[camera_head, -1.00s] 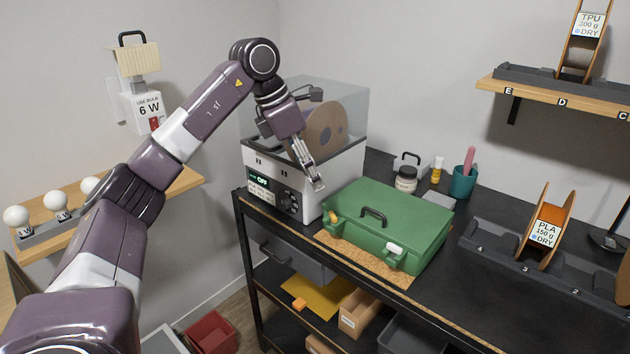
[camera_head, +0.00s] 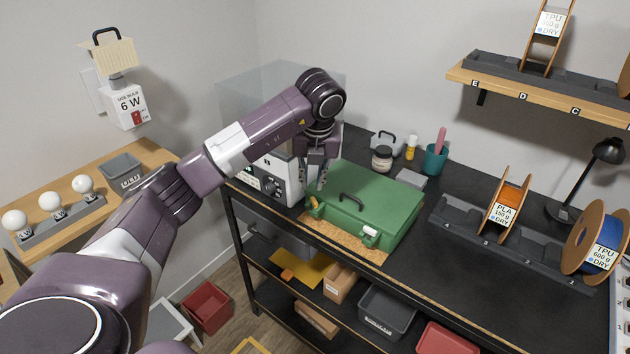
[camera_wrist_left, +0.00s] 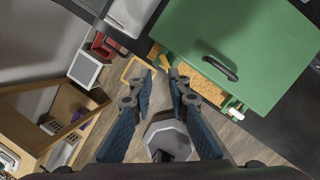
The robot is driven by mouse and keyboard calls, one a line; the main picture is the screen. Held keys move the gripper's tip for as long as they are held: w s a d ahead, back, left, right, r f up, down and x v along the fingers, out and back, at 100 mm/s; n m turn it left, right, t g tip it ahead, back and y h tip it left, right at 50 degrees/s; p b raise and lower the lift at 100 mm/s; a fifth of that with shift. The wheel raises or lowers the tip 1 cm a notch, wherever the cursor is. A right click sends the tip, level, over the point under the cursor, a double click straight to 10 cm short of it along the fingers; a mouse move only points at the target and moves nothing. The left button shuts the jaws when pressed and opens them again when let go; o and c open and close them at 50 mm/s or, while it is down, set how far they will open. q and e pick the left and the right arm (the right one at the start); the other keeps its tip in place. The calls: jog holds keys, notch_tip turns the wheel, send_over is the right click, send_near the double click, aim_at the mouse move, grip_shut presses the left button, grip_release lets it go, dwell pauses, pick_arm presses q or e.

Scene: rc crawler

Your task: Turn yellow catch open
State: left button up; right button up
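The green case (camera_head: 372,205) lies closed on a cork mat (camera_head: 345,241) on the black bench. Its yellow catch (camera_head: 314,204) is on the front face near the left end; a white catch (camera_head: 370,232) is near the right end. My left gripper (camera_head: 312,187) points down over the case's left end, just above the yellow catch. In the left wrist view, its fingers (camera_wrist_left: 161,76) are apart with nothing between them. The case (camera_wrist_left: 240,45) is beyond the fingertips there, and a yellow-orange piece at its corner may be the catch. My right gripper is not in view.
A white dryer (camera_head: 275,178) with a clear lid stands close left of the case. Behind are a jar (camera_head: 382,158) and a teal cup (camera_head: 434,159). A spool rack (camera_head: 480,235) is to the right. Bins fill the shelf below.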

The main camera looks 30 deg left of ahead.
aim_at(315, 201)
pick_arm(q)
jog(key=f+n+p, duration=0.2)
jog(key=w+f+n+y+p, duration=0.1)
jog(key=f+n+p, duration=0.1)
jog(key=f+p, duration=0.1)
jog(key=shift+w+d+f+n, duration=0.15)
jog(key=shift+f+n, duration=0.15)
jog(key=shift+p+x, duration=0.35)
jog(key=shift+x, duration=0.5)
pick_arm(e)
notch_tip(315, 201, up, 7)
pick_arm(q)
grip_shut()
